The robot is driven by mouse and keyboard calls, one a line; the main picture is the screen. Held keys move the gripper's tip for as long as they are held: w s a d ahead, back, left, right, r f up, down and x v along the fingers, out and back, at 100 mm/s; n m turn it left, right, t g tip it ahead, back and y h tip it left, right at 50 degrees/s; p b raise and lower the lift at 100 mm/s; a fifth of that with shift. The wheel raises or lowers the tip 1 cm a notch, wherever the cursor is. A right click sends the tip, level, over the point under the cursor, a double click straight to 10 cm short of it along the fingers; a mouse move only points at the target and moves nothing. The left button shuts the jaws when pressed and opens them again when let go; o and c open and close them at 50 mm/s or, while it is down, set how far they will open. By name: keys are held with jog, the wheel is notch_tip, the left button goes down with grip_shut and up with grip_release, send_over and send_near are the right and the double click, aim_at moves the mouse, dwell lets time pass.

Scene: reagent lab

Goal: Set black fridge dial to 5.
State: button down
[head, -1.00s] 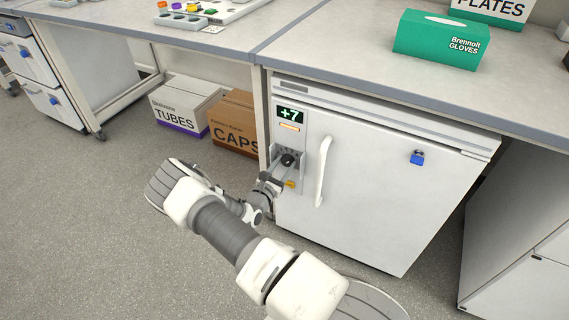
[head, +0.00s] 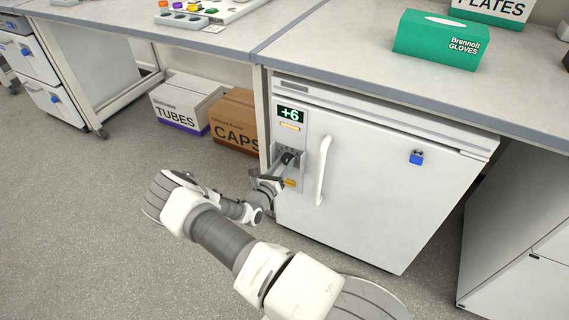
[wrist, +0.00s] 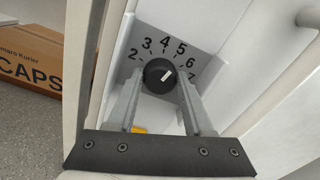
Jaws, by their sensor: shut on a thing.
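The black dial (wrist: 158,72) is a round knob on the fridge's control panel, ringed by printed numbers of which 2 to 7 show in the wrist view. Its white mark points up and right, roughly toward the 5–6 side. My gripper (wrist: 159,88) is shut on the dial, one finger on each side. In the head view the dial (head: 287,158) is partly hidden by my gripper (head: 279,167). The display (head: 290,115) above it reads +6 in green. The white fridge (head: 375,185) stands under the bench with its door shut.
A vertical handle (head: 324,171) stands close right of the dial. A yellow piece (head: 291,183) sits just below it, and a blue lock-like part (head: 417,157) is on the door. TUBES (head: 184,106) and CAPS (head: 235,120) boxes are left. Open floor lies at the front left.

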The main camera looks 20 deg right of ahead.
jog(key=shift+c, duration=1.4)
grip_release()
jog(key=p+v, duration=0.3)
jog(key=v, duration=1.4)
jog(key=shift+s+p, duration=0.2)
jog(key=shift+p, duration=0.15)
jog(key=shift+a, duration=0.15)
